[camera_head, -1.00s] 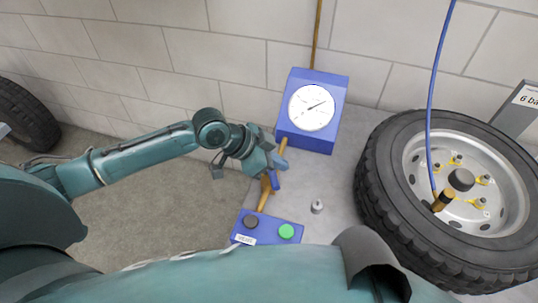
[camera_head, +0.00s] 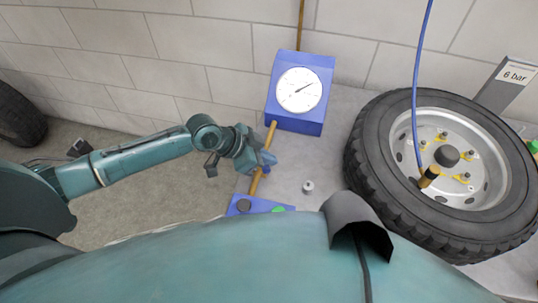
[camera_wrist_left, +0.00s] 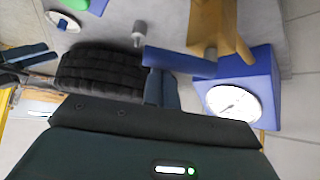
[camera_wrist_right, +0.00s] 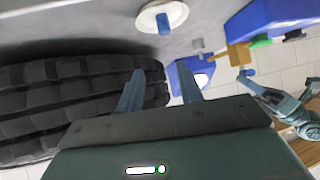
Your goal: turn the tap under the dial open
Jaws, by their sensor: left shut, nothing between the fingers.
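The dial (camera_head: 299,90) is a white round face on a blue box (camera_head: 316,119) against the wall, its needle pointing up and right. A brass pipe (camera_head: 255,183) runs from this box down to a blue button box. My left gripper (camera_head: 266,160) is shut and empty at the middle of the pipe and hides the tap there. In the left wrist view, brass pipework (camera_wrist_left: 216,22) lies close beside the blue fingers; whether they touch it I cannot tell. My right gripper (camera_wrist_right: 160,92) is open and empty by the tyre, outside the head view.
The button box (camera_head: 242,207) has a dark and a green button, partly hidden by my body. A small grey peg (camera_head: 308,187) stands between. A "6 bar" sign (camera_head: 513,76) is behind.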

